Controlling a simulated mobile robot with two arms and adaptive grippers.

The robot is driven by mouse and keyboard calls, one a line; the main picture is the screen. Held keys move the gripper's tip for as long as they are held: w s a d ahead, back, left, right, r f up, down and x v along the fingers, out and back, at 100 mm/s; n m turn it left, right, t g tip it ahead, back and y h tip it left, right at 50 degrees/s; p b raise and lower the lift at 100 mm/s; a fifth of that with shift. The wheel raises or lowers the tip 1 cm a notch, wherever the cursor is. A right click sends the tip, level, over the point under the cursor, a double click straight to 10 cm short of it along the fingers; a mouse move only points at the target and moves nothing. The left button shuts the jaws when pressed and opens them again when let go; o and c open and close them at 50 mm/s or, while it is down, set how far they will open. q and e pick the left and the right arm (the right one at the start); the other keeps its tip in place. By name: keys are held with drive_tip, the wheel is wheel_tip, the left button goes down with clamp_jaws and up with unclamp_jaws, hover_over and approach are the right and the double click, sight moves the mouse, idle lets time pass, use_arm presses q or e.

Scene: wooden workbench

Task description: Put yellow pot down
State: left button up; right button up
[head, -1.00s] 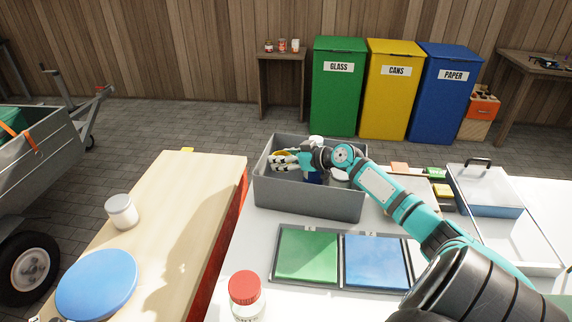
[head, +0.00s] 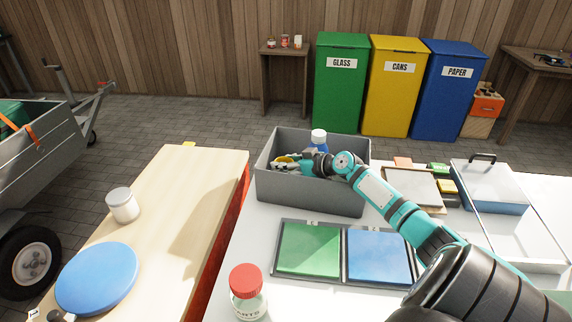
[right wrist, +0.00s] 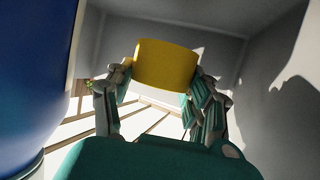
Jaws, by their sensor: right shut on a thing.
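The yellow pot (right wrist: 167,64) is between the fingers of my right gripper (right wrist: 160,84) in the right wrist view. The gripper is shut on it. In the head view the pot shows as a small yellow patch (head: 283,160) inside the grey box (head: 308,191), at its left part, with my right gripper (head: 286,165) around it. The box wall and fingers hide the lower part of the pot; I cannot tell whether it touches the box floor. My left gripper is not in view.
A blue bottle with a white cap (head: 319,145) stands in the box close to my gripper. A green panel (head: 310,249) and a blue panel (head: 378,256) lie in front of the box. A red-lidded jar (head: 247,288) stands at the front.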

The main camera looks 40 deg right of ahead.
drive_tip(key=shift+f, duration=0.15)
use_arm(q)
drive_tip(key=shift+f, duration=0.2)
use_arm(e)
drive_tip(key=o, duration=0.9)
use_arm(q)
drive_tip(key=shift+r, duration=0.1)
use_arm(e)
drive_tip(key=shift+o, duration=0.2)
drive_tip(key=shift+r+p, duration=0.75)
drive_tip(key=shift+s, duration=0.25)
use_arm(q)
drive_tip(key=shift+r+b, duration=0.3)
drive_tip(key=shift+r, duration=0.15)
use_arm(e)
drive_tip(key=v, duration=0.7)
